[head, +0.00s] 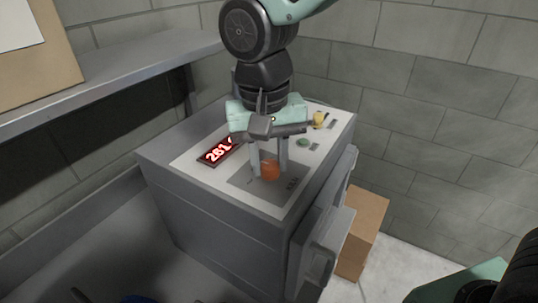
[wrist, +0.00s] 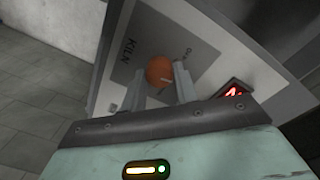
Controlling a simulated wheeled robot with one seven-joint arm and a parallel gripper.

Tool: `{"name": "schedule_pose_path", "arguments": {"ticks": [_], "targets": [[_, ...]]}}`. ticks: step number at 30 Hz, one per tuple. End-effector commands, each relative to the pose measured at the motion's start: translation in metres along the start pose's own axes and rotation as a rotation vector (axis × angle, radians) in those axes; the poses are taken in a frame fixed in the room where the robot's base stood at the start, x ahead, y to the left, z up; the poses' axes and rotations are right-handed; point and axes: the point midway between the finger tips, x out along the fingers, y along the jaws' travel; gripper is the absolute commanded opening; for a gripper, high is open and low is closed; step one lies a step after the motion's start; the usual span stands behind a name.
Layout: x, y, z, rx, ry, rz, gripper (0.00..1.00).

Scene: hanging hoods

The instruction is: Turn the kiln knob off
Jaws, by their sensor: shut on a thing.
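The orange-brown kiln knob (head: 270,171) stands on a dark grey panel marked KILN (head: 244,181) on top of a grey cabinet. The wrist view shows the knob (wrist: 159,68) with a white pointer mark on its lower edge. Small lettering lies by the knob's upper right there, too small to read surely. My gripper (head: 268,172) points down at the panel and is shut on the knob, one finger on each side. Its fingertips (wrist: 160,74) hide part of the knob's sides. A red lit display (head: 217,152) beside the panel shows digits, the last partly hidden.
A yellow knob (head: 319,119) and a green knob (head: 303,142) sit farther back on the same white top. A grey shelf (head: 130,68) runs along the left wall. A cardboard box (head: 362,230) stands on the floor right of the cabinet.

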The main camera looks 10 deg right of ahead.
Motion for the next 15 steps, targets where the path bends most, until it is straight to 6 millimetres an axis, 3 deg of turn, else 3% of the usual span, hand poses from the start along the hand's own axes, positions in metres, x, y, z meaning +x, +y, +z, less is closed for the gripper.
{"name": "schedule_pose_path", "arguments": {"ticks": [15], "targets": [[-0.0020, -0.0001, 0.0005, -0.489, 0.027, 0.000, 0.07]]}}
